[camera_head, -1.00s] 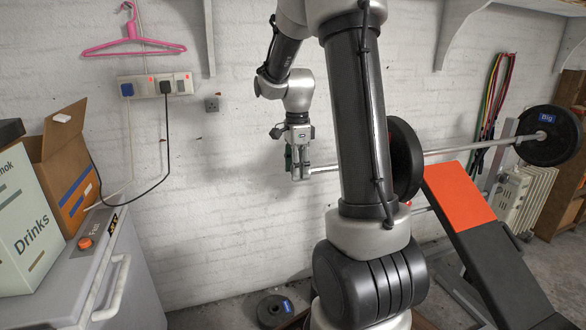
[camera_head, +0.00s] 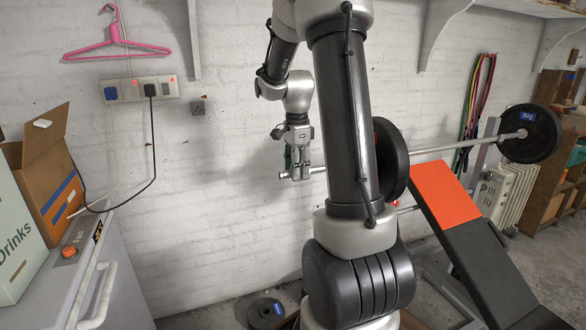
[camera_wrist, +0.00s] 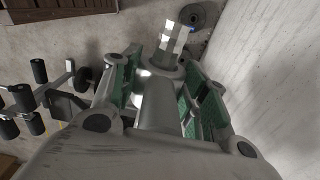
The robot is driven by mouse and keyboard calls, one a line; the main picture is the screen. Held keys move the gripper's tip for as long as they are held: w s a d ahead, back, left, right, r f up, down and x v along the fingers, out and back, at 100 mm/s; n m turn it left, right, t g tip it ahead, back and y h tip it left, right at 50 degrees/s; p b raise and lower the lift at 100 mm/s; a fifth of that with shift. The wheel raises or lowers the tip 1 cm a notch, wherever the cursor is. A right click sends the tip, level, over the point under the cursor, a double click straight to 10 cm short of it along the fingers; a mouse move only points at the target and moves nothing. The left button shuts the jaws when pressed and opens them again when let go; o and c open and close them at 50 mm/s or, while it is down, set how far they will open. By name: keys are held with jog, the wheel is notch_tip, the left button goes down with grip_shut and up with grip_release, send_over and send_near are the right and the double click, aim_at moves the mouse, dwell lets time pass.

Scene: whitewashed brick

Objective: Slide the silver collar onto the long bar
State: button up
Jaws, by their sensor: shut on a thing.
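The long bar (camera_head: 441,150) is a silver rod lying roughly level on the bench's uprights, with a black plate near each end. My gripper (camera_head: 298,170) is at the bar's left end, fingers pointing down, shut on the silver collar. A short silver piece shows just left of the fingers. In the wrist view, my gripper (camera_wrist: 160,95) has green-lined fingers on either side of a grey cylinder, with a bright faceted silver piece beyond. The fingers hide most of the collar, and I cannot tell how far it is around the bar.
A black plate (camera_head: 391,160) sits on the bar right of my gripper, partly behind my arm. The orange and black bench (camera_head: 478,248) slopes below the bar. A loose plate (camera_head: 266,312) lies on the floor. A white chest (camera_head: 95,262) with boxes stands left. The brick wall is close behind.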

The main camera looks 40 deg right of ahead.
jog(key=shift+s+d, duration=0.6)
jog(key=shift+d, duration=1.35)
jog(key=shift+s+d, duration=0.55)
jog(key=shift+d, duration=1.45)
jog(key=shift+s+d, duration=0.6)
jog(key=shift+d, duration=1.35)
jog(key=o, duration=1.4)
notch_tip(320, 180, up, 12)
